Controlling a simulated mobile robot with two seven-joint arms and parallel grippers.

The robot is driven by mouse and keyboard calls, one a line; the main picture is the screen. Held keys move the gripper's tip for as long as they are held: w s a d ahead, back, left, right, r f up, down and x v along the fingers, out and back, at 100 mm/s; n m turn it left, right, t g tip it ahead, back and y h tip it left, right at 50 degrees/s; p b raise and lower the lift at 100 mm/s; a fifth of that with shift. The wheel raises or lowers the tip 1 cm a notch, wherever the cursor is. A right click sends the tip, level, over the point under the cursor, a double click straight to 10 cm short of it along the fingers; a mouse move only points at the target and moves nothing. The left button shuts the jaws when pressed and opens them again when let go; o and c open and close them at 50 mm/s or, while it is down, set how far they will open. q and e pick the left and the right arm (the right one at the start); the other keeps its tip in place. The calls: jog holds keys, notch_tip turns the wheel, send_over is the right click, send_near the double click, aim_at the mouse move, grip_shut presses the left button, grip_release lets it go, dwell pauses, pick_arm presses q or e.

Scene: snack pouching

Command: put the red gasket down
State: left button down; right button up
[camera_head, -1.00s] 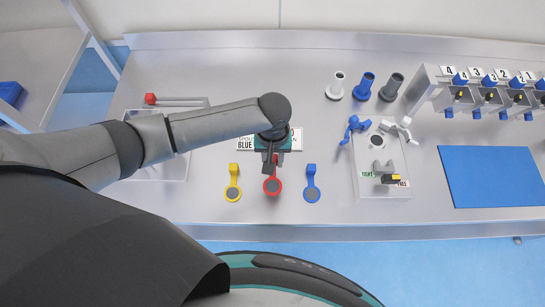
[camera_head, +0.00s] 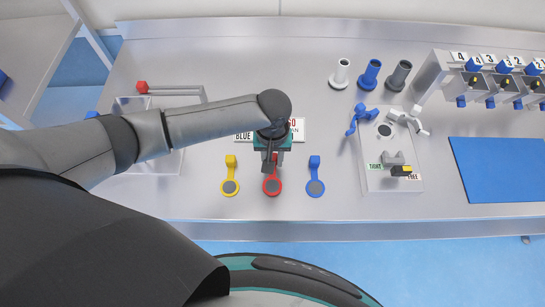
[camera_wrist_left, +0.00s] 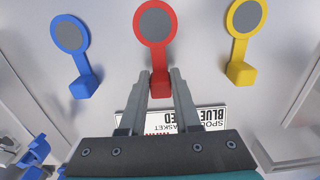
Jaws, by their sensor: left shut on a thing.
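The red gasket (camera_head: 272,187), a round ring with a grey centre and a block tab, lies between the yellow gasket (camera_head: 230,187) and the blue gasket (camera_head: 316,188). My left gripper (camera_wrist_left: 160,88) is shut on its red tab, one finger on each side. In the head view my left gripper (camera_head: 270,162) covers the tab from above. The red gasket is in line with the other two and looks about level with them; whether it touches the table is hard to tell. My right gripper is not in view.
A label plate (camera_head: 298,131) lies behind the gaskets, partly hidden by my gripper. A grey fixture (camera_head: 384,180) with blue and white handles stands at right, beside a blue mat (camera_head: 500,170). Three cylinders stand at the back, including a blue one (camera_head: 369,75). A clear tray is at left.

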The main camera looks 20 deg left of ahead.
pick_arm(q)
jog(key=shift+f, duration=0.55)
jog(key=c, duration=0.5)
grip_release()
jog(key=shift+c, duration=0.2)
notch_tip(320, 180, up, 15)
jog(key=p, duration=0.2)
jog(key=shift+s, duration=0.1)
